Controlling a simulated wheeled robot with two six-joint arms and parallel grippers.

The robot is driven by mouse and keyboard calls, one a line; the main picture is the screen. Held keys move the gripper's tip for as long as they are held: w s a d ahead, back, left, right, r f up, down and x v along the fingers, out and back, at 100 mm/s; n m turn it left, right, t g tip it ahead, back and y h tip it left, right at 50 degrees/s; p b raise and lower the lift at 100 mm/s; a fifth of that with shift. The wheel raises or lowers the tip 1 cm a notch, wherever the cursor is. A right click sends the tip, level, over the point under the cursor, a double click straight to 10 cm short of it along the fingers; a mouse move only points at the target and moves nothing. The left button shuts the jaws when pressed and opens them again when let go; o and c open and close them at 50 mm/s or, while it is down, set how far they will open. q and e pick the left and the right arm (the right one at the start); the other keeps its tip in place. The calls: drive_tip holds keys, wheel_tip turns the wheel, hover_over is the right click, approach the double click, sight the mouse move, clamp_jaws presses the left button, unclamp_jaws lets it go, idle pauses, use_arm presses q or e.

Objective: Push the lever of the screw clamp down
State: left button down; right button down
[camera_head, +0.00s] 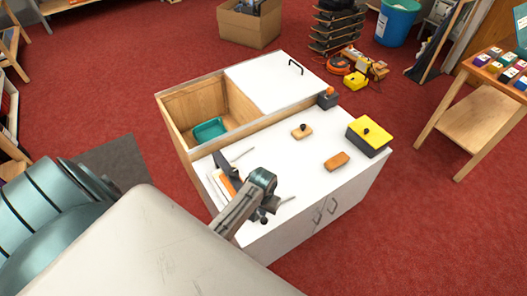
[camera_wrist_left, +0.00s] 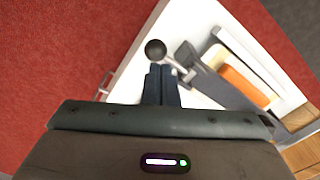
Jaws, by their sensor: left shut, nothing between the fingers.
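The screw clamp (camera_wrist_left: 187,55) shows in the left wrist view as a grey metal piece on the white bench top. Its lever (camera_wrist_left: 173,63) is a short metal rod ending in a round black knob (camera_wrist_left: 155,50). My left gripper (camera_wrist_left: 161,82) is shut and empty, its dark fingertips close beside the lever just below the knob; I cannot tell whether they touch. In the head view my left gripper (camera_head: 262,208) is over the near left part of the bench and hides much of the clamp. My right gripper is not in view.
A white and orange block (camera_wrist_left: 245,75) lies beside the clamp. On the bench top (camera_head: 290,170) are a yellow-topped box (camera_head: 369,136), an orange block (camera_head: 337,161) and a small knobbed wooden block (camera_head: 302,132). A teal tray (camera_head: 211,130) sits in the open compartment behind.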

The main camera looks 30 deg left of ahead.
sight(263, 218)
use_arm(q)
wheel_tip(263, 218, up, 3)
drive_tip(key=shift+f+p, duration=0.15)
drive_tip(key=shift+p, duration=0.6)
drive_tip(key=shift+r, duration=2.8)
